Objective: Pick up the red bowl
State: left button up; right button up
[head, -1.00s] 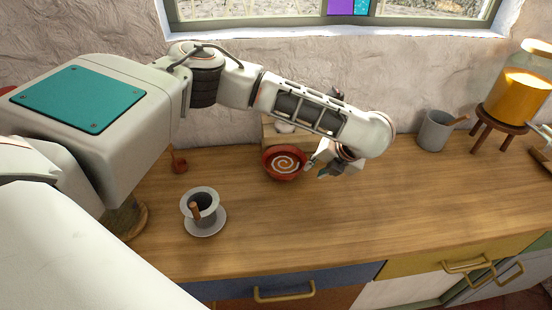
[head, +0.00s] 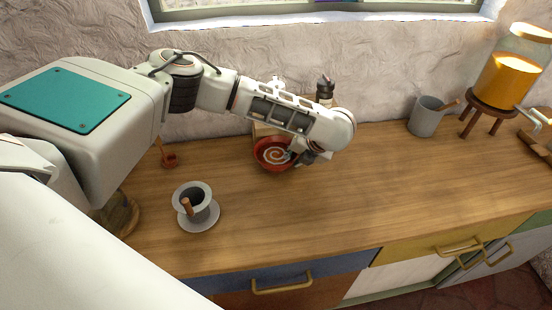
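The red bowl (head: 269,154), with a pale swirl inside, sits upright on the wooden counter near the back wall. My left gripper (head: 297,157) is at the bowl's right rim, with its dark fingers partly hidden under my wrist. One fingertip appears to overlap the inside of the bowl. I cannot tell whether the fingers touch the rim or how far apart they are. My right gripper is not in view.
A pale box stands behind the bowl, mostly hidden by my arm. A dark mill (head: 325,90) rises behind my wrist. A grey cup on a saucer (head: 199,219) stands front left; a grey mug (head: 426,117) stands right. The front middle counter is clear.

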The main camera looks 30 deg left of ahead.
pick_arm(q)
grip_shut()
jog(key=shift+r, duration=0.15)
